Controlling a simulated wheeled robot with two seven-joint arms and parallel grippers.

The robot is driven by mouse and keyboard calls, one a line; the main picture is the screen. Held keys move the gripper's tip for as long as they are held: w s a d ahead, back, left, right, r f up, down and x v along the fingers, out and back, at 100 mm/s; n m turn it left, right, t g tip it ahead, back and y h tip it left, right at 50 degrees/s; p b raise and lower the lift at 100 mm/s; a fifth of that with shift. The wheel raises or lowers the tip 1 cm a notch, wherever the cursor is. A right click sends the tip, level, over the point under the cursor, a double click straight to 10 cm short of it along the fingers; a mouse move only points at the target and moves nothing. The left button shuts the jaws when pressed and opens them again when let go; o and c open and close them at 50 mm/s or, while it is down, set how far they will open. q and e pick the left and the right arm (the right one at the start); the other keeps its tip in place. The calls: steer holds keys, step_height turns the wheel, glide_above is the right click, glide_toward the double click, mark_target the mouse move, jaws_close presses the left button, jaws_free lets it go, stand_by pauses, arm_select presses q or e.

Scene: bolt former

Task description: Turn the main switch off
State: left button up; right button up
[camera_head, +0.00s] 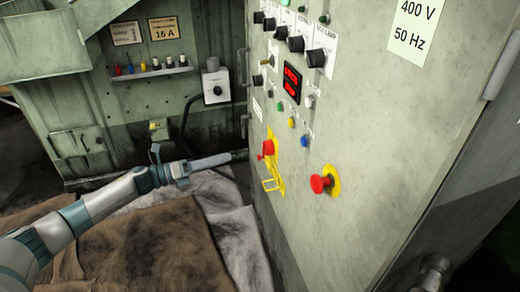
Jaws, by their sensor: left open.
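A red rotary handle (268,147) sits on a yellow plate on the grey cabinet front; it looks like the main switch. A yellow bracket (272,184) sticks out below it. I cannot read the handle's position. My left gripper (229,158) is left of the red handle, pointing right towards the cabinet. It appears apart from the handle, with its jaws open and nothing seen between them. My right gripper is not in view.
A red mushroom button (319,184) on a yellow disc juts out to the right of the handle. Knobs, small buttons and a red display (292,83) are above. A small box with a black knob (217,90) is on the back wall. Brown cloth (150,240) covers the floor.

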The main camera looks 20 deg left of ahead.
mark_target(267, 148)
arm_select(q)
steer(key=x, duration=1.4)
steer(key=shift+p, duration=0.3)
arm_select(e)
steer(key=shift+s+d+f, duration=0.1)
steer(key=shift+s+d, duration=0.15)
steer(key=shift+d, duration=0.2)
arm_select(q)
steer(key=c, duration=1.1)
steer(key=shift+o, duration=0.2)
